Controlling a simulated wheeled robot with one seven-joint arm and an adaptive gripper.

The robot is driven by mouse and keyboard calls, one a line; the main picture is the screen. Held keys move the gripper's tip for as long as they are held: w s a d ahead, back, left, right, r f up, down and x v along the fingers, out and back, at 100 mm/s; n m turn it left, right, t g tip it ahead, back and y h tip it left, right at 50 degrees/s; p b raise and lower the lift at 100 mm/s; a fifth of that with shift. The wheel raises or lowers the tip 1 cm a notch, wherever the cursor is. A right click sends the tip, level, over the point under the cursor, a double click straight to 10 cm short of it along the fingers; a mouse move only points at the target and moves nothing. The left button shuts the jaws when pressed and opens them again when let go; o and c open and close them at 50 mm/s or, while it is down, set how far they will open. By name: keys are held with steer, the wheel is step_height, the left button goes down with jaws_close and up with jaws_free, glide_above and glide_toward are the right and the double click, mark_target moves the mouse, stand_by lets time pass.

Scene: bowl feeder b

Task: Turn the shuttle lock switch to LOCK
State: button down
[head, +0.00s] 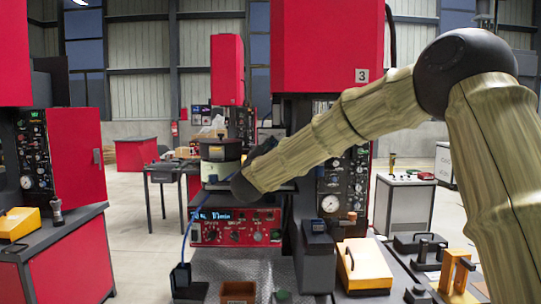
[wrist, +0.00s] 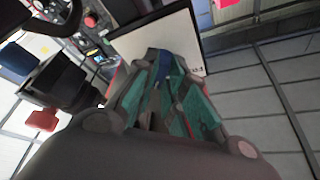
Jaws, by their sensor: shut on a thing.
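My gripper (wrist: 163,70) shows in the wrist view with its two teal-padded fingers drawn together. They are shut on a small dark blue piece (wrist: 165,61) at their tips. The fingers cover most of this piece, and I cannot tell whether it is the shuttle lock switch. No LOCK marking is readable. A pale panel (wrist: 150,45) with a dark edge stands just behind the fingertips. In the head view my forearm crosses in front of the machine and the fingertips cannot be made out clearly.
A red control box (head: 236,239) with a display and knobs sits below my wrist. A yellow case (head: 364,264) lies on the bench at right.

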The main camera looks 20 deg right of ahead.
steer(key=shift+d+r+m+g+h, duration=0.15)
steer(key=shift+r+m+g+h, duration=0.15)
steer(key=shift+r+m, duration=0.4)
steer(key=c, duration=1.5)
jaws_free()
steer(key=shift+f, duration=0.1)
steer(key=shift+c, duration=0.2)
steer(key=shift+o, duration=0.3)
steer(key=shift+w, duration=0.15)
steer(key=shift+d+f+b, duration=0.1)
steer(key=shift+f+b, duration=0.2)
steer(key=shift+f, duration=0.05)
